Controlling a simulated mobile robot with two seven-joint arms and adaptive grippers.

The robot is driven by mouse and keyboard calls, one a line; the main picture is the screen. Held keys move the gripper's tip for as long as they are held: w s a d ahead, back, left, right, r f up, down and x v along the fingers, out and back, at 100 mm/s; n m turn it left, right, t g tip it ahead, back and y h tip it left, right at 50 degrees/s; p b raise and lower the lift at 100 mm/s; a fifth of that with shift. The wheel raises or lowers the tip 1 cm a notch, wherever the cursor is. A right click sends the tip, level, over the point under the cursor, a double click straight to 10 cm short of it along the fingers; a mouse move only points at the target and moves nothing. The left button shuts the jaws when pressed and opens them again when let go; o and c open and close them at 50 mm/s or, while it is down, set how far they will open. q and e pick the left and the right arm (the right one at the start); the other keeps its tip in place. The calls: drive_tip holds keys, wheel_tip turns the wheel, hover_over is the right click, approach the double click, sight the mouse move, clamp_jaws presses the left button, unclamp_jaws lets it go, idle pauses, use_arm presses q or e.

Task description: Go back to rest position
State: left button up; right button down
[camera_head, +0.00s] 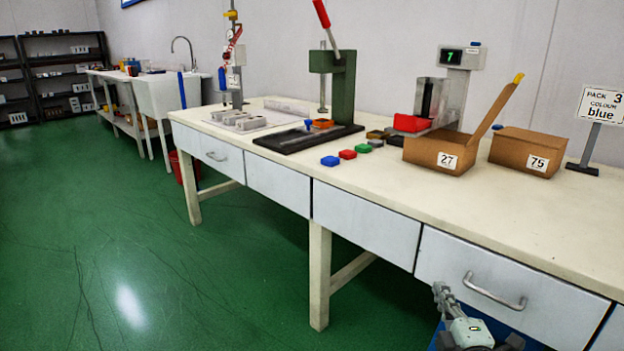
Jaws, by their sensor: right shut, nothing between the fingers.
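My right gripper (441,292) shows at the bottom right, in front of the bench's drawers and below the bench top. It is shut, with nothing between its fingers. It is apart from the drawer handle (494,292) at its right. My left gripper is not in view. The long white bench (470,217) runs from the middle back to the right edge.
Cardboard boxes 27 (428,154) and 75 (513,157) stand right, near a "blue" sign (601,105). The green floor (130,250) at left is clear.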

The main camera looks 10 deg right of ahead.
drive_tip(key=s+d+f+m+g+h, duration=0.2)
drive_tip(key=s+f+m+g, duration=0.3)
drive_tip(key=f, duration=0.4)
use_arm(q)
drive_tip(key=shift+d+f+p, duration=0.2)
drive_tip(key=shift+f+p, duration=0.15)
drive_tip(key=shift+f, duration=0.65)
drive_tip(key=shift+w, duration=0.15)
use_arm(e)
drive_tip(key=s+a+f+m+g+y, duration=0.1)
drive_tip(key=s+a+f+m+g, duration=0.2)
drive_tip(key=s+f, duration=0.5)
drive_tip(key=s+a+f+m+g+y, duration=0.2)
drive_tip(key=s+a+f+m+g, duration=0.2)
drive_tip(key=s+f, duration=0.4)
drive_tip(key=s+m+g, duration=0.1)
drive_tip(key=s+g, duration=0.1)
drive_tip(key=s, duration=0.1)
drive_tip(key=shift+a+m, duration=0.15)
drive_tip(key=shift+m, duration=0.15)
